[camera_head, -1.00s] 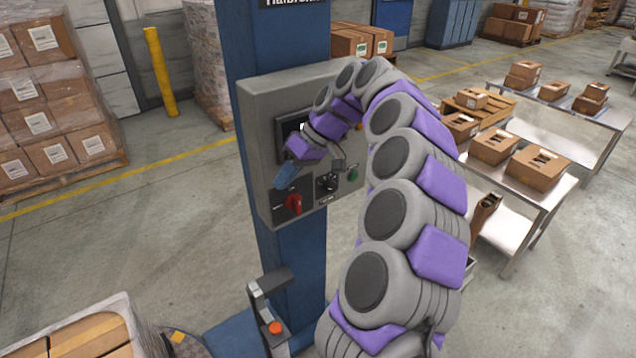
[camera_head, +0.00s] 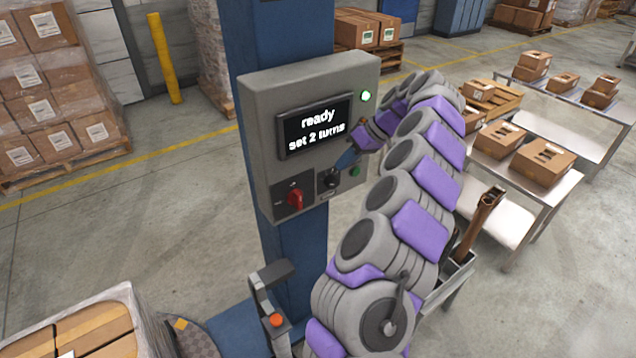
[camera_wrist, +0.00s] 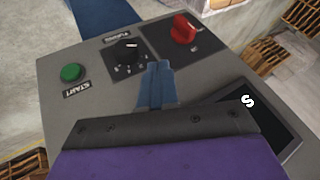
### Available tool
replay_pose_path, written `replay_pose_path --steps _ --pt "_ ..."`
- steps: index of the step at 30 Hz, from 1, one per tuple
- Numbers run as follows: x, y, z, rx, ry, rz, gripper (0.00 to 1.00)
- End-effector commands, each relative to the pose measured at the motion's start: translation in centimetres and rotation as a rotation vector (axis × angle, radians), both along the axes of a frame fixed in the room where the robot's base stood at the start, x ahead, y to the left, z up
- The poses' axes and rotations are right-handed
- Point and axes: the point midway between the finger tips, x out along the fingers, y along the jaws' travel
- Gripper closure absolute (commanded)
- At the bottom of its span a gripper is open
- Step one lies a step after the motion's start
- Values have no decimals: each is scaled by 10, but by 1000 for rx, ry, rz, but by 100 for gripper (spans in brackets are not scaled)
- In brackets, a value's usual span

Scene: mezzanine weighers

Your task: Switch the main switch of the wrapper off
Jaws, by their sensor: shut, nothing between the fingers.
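The wrapper's control box (camera_head: 262,140) is grey, on a blue column. Its red rotary main switch (camera_head: 296,199) sits low on the left of the face, on a dark plate, its handle roughly upright. It also shows in the wrist view (camera_wrist: 183,29) at the top. My gripper (camera_head: 341,165) is shut and empty, its blue fingers just above the black selector knob (camera_head: 332,180). In the wrist view its tips (camera_wrist: 159,66) point between the black knob and the red switch, apart from the red switch. Whether they touch the panel is unclear.
A lit display (camera_head: 316,127) reads "ready set 2 turns". A green lamp (camera_head: 365,96) glows at its upper right. A green button (camera_head: 355,171) lies right of the black knob. A post with an orange button (camera_head: 276,320) stands below. The floor left of the column is open.

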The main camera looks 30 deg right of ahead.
Motion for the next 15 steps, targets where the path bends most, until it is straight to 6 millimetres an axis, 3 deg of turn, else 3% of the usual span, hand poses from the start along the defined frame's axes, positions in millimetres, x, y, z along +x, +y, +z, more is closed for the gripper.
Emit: replay_pose_path --steps 5,15 --pt "6 7 -16 6 2 3 100" --pt "29 37 -70 9 4 3 100"
